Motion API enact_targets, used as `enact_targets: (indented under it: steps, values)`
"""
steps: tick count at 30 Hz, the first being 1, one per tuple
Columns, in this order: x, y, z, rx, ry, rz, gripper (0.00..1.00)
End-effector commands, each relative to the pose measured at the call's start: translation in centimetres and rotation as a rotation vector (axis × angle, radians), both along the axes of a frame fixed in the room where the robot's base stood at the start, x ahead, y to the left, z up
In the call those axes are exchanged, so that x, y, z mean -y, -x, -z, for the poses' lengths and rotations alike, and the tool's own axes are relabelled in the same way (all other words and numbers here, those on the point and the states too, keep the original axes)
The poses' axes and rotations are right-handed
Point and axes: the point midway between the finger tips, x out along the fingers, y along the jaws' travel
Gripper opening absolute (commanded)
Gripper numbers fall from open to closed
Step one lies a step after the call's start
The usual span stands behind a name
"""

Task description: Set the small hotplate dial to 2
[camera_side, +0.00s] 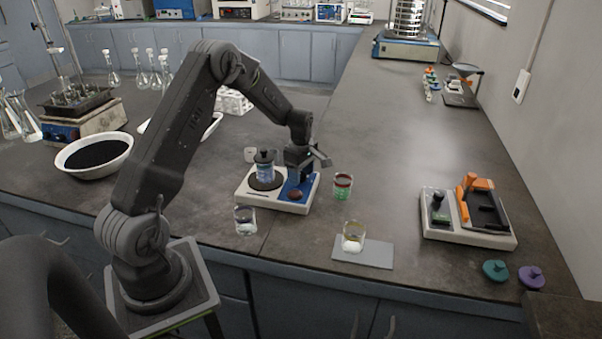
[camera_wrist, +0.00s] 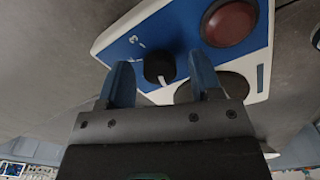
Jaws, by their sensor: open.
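In the wrist view the hotplate's blue panel (camera_wrist: 172,30) carries a black dial (camera_wrist: 159,67) with a white pointer line, which points down toward my gripper body. White marks, perhaps a 3, are printed beside the dial. My gripper (camera_wrist: 161,74) is open, with one blue finger on each side of the dial; contact cannot be told. In the side view my gripper (camera_side: 298,178) is over the panel and hides the dial.
A large red button (camera_wrist: 229,22) sits close to the dial. Beakers stand near the hotplate: one in front (camera_side: 245,220), one red-banded to the right (camera_side: 343,187), one on a grey pad (camera_side: 353,237).

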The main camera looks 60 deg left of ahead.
Motion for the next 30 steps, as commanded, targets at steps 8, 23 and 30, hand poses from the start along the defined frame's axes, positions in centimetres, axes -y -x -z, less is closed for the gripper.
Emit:
enact_targets:
  steps: [8,23,30]
  values:
    - [0.00,0.00,-0.03,0.000,0.000,0.000,0.38]
    - [0.00,-0.01,-0.06,0.000,0.000,0.012,0.10]
    - [0.01,-0.01,-0.08,0.000,0.000,0.107,0.10]
